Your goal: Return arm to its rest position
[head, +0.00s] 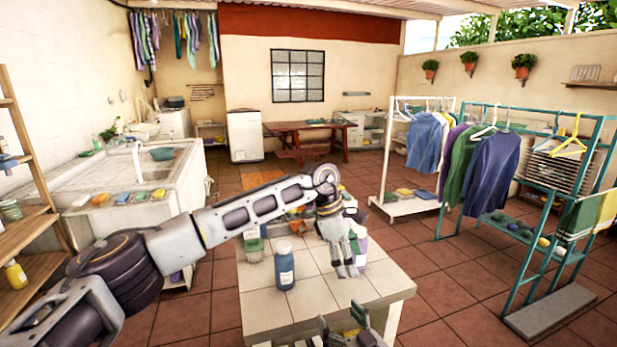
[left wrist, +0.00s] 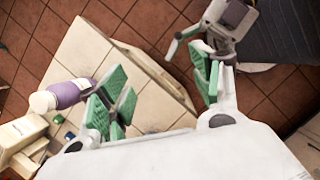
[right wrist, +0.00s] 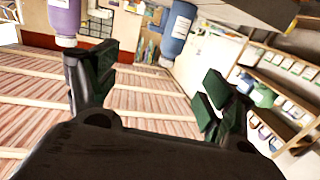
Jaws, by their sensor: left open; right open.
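My left arm reaches in from the left over the tiled table (head: 320,290). Its gripper (head: 346,268) points down above the tabletop, open, beside a purple bottle (head: 360,250) that it partly hides. The left wrist view shows the open fingers (left wrist: 163,92) with nothing between them and the purple bottle (left wrist: 68,95) outside the left finger. My right gripper (head: 343,328) is low at the table's near edge, mostly cut off by the frame. The right wrist view shows its fingers (right wrist: 155,90) apart and empty.
A blue bottle (head: 284,268) with a pale cap stands on the table, left of my left gripper. More containers stand behind, partly hidden by my arm. A sink counter (head: 100,205) is at left, and clothes racks (head: 515,250) are at right. Open floor (head: 440,285) lies between table and racks.

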